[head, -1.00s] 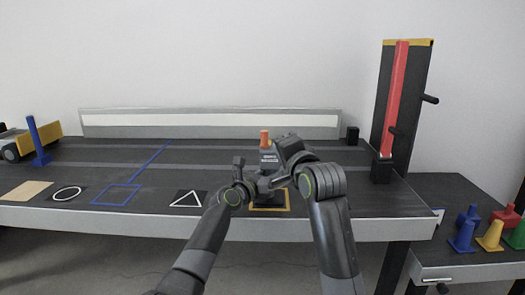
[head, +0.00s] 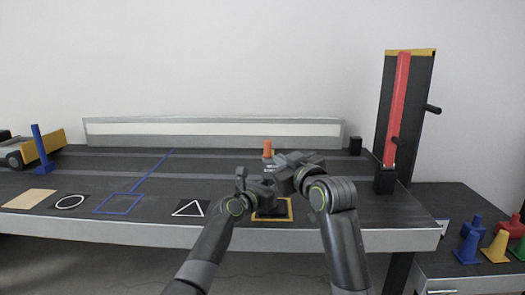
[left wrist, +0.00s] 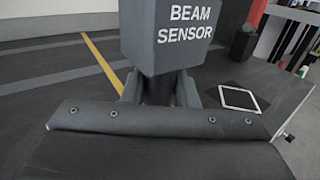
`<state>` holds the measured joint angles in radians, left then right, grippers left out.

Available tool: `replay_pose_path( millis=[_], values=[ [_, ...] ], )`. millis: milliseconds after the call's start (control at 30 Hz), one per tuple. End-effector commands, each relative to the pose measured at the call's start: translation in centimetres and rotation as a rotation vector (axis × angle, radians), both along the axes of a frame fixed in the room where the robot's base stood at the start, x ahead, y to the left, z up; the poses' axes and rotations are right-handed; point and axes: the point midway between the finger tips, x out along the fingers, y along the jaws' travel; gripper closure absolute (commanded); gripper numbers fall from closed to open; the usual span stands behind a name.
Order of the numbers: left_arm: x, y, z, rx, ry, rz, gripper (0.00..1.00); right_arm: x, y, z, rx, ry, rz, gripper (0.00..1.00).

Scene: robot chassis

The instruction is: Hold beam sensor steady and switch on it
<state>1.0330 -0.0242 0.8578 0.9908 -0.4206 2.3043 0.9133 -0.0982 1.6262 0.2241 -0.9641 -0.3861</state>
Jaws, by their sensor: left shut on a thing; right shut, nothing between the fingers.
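The beam sensor, a dark grey box with white lettering, fills the top middle of the left wrist view (left wrist: 180,38). In the head view only its orange top (head: 267,147) shows clearly; the grippers hide most of its body. My left gripper (head: 266,187) is shut on the sensor's narrow lower part, below the lettered box. My right gripper (head: 283,175) is shut and empty, close beside the sensor's upper part. Whether it touches the sensor cannot be told. The sensor's switch cannot be made out.
Below the sensor is a yellow-outlined square (head: 289,215) on the dark table. A white triangle mark (head: 190,208) and a blue square outline (head: 118,204) lie to the left. A red upright bar (head: 397,110) stands at the right. Coloured pieces (head: 497,246) sit on the lower side table.

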Motion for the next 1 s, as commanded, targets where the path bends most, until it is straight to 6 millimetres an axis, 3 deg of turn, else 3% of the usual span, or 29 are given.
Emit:
replay_pose_path(
  millis=[700,1000],
  values=[
    [0.0,0.01,-0.08,0.0,0.001,0.0,1.0,-0.09,-0.02,-0.24,-0.932,-0.518,0.076,1.0],
    [0.0,0.01,-0.09,0.0,0.001,0.0,1.0,-0.13,-0.01,-0.26,-1.111,-0.626,0.084,1.0]
  ],
)
